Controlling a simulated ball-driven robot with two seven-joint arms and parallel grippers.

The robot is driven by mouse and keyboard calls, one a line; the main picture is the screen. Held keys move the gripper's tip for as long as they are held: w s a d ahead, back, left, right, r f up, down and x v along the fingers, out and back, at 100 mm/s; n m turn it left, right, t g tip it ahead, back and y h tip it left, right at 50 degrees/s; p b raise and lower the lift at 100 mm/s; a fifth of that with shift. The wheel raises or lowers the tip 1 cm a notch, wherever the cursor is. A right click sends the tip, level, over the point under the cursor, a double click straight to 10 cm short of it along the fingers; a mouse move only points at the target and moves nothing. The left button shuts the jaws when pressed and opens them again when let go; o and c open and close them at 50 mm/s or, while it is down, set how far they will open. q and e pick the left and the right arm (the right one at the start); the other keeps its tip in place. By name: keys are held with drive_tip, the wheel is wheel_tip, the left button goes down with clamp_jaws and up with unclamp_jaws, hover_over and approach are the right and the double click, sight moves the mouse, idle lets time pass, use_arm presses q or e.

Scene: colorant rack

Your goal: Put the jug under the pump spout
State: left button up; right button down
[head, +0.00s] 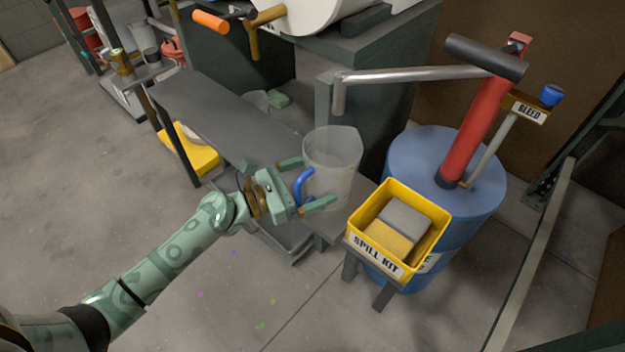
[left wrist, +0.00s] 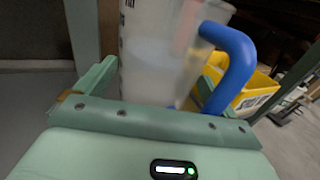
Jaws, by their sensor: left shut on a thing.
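The clear jug (head: 333,165) with a blue handle (head: 302,186) stands roughly upright near the end of the grey bench. My left gripper (head: 307,184) is at its handle side, shut on the jug, with a finger to either side. In the left wrist view the jug (left wrist: 155,60) fills the space between the fingers, its blue handle (left wrist: 238,62) to the right. The pump spout (head: 339,98) bends down just above the jug's rim in the head view; I cannot tell whether it is straight over the opening. The jug's base is partly hidden. My right gripper is not in view.
The red pump (head: 478,130) rises from a blue drum (head: 410,160). A yellow spill kit bin (head: 437,228) stands close right of the jug. The grey bench (head: 215,115) runs back left; dark green cabinet (head: 370,95) stands behind. The floor at front is open.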

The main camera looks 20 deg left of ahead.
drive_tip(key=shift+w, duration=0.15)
use_arm(q)
drive_tip(key=o, duration=0.7)
drive_tip(key=shift+c, duration=0.2)
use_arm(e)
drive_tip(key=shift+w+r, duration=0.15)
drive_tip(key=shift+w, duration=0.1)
use_arm(q)
drive_tip(key=shift+r, duration=0.1)
drive_tip(key=p+v, duration=0.2)
drive_tip(key=v, duration=1)
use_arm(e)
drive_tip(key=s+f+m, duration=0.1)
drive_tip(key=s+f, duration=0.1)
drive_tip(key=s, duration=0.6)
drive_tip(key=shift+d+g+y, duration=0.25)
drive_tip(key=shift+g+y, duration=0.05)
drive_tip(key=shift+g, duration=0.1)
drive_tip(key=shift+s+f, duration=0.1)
